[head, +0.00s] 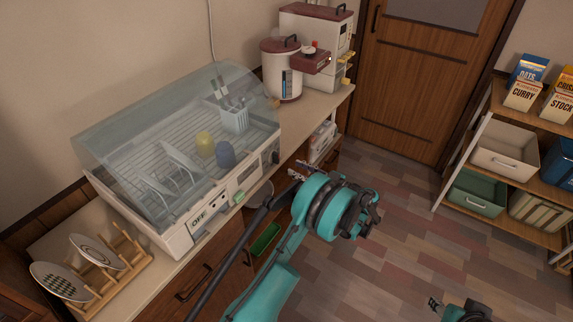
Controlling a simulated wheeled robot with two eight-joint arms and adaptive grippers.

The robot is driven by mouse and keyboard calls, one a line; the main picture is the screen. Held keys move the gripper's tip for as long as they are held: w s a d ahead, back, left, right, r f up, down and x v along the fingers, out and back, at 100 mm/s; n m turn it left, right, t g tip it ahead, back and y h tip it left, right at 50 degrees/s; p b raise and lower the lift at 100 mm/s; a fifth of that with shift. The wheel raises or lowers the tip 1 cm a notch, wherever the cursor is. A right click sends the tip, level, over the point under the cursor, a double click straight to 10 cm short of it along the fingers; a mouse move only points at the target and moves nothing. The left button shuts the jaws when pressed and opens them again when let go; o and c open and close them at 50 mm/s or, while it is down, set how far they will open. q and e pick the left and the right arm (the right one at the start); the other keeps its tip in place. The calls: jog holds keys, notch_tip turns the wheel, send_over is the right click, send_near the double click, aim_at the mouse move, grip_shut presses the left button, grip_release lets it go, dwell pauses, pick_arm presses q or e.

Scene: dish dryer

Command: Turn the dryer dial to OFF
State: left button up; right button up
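The dish dryer (170,235) stands on the counter at the left with its clear lid (150,105) down over the rack. A dark round dial (276,157) sits at the right end of its front panel. An OFF label (198,218) shows at the left end of the panel. Where the dial points is too small to tell. My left gripper (301,170) is just right of the dial and slightly below it in the picture, seemingly apart from it; its fingers are small and partly hidden by my arm. My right gripper (434,305) is low over the floor, far from the dryer.
A blue cup (225,155), yellow cup (205,144) and plates are inside the dryer. A wooden rack with plates (62,281) stands left of it. A red-and-white cooker (282,75) stands behind, right. A shelf (490,125) is at the right; open floor lies between.

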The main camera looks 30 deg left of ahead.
pick_arm(q)
jog(key=d, duration=0.4)
jog(key=shift+s+d, duration=0.1)
jog(key=shift+s, duration=0.1)
jog(key=s+a+r+m+t+h, duration=0.2)
jog(key=s+r+m+h, duration=0.6)
jog(key=r+m, duration=0.15)
jog(key=s+d+f+m+t+h, duration=0.1)
jog(key=s+d+m+h, duration=0.3)
jog(key=s, duration=0.6)
jog(key=s+d+f+m+t+h, duration=0.1)
jog(key=s+d+m+t+h, duration=0.1)
jog(key=s+d+h, duration=0.4)
jog(key=s+d+m, duration=0.1)
jog(key=s, duration=0.2)
jog(key=shift+s+d+m+t, duration=0.25)
jog(key=shift+s+m+t, duration=0.05)
jog(key=shift+s+m, duration=0.05)
